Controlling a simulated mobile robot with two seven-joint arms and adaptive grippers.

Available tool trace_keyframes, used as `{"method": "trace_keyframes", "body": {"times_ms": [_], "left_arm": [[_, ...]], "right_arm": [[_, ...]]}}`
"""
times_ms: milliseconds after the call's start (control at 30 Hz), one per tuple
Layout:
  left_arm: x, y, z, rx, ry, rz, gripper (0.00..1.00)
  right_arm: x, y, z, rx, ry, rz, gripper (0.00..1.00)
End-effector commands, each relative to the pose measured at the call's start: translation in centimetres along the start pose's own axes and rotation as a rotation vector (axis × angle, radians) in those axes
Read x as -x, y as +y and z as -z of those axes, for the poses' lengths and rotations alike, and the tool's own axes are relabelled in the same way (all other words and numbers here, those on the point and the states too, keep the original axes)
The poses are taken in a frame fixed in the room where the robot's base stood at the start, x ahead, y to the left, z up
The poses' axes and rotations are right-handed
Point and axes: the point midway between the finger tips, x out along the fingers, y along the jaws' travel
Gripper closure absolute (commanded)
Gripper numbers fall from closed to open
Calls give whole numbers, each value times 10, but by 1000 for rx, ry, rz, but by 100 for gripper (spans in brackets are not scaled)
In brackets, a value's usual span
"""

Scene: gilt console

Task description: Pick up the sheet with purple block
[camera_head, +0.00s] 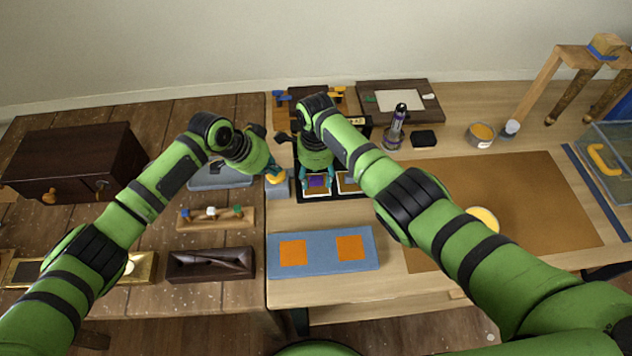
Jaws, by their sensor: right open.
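The sheet with the purple block (317,182) lies on a black board (338,194) at the middle of the table, below my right gripper. My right gripper (317,175) points down with its teal fingers apart, one at each side of the sheet. I cannot tell whether the fingers touch it. A second sheet (347,182) lies just to its right, partly covered by my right arm. My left gripper (276,173) is at a small grey box (278,187) left of the board; its fingers are too small and covered to read.
A blue mat (322,268) with two orange squares lies in front. A purple-and-grey bottle-like tool (395,127), a black pad (424,138) and a round tin (480,136) stand at the back right. A brown mat (540,200) covers the right side. A dark cabinet (75,160) stands far left.

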Motion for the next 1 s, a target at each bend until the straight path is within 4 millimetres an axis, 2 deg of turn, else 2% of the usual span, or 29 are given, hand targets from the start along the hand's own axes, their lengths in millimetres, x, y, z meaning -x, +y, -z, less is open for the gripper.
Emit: {"method": "trace_keyframes", "body": {"times_ms": [100,367,400,500,533,1000], "left_arm": [[-1,1,-2,1,-4,-3,100],[-1,1,-2,0,-4,-3,100],[-1,1,-2,0,-4,-3,100],[-1,1,-2,0,-4,-3,100],[-1,1,-2,0,-4,-3,100],[-1,1,-2,0,-4,-3,100]], "right_arm": [[-8,1,0,1,2,-1,47],[-9,0,0,1,0,1,47],[-9,0,0,1,0,0,59],[-9,0,0,0,0,0,85],[-9,0,0,0,0,0,90],[-4,0,0,0,0,1,91]]}}
